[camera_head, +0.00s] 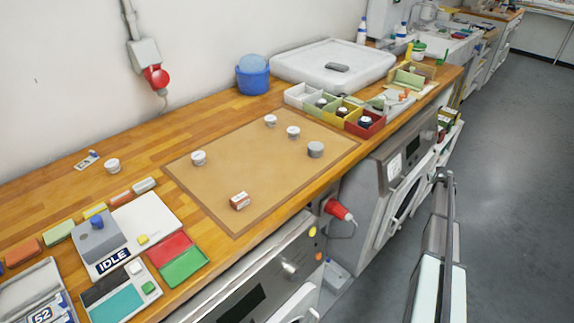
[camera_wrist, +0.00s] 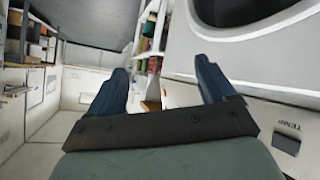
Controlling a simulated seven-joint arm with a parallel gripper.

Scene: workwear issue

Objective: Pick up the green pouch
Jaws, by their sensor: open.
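I cannot make out with certainty which thing is the green pouch. In the head view, a small pale green item (camera_head: 60,231) lies in a row of coloured pieces at the left. Another small greenish item (camera_head: 378,102) lies by the coloured bins on the right. A flat green panel (camera_head: 184,266) lies at the front left. My gripper (camera_wrist: 160,78) shows in the wrist view with its two dark blue fingers apart and nothing between them. It faces a pale machine front with a round dark opening, away from the worktop things.
Machines stand under the worktop. The grey floor (camera_head: 510,180) at right is open.

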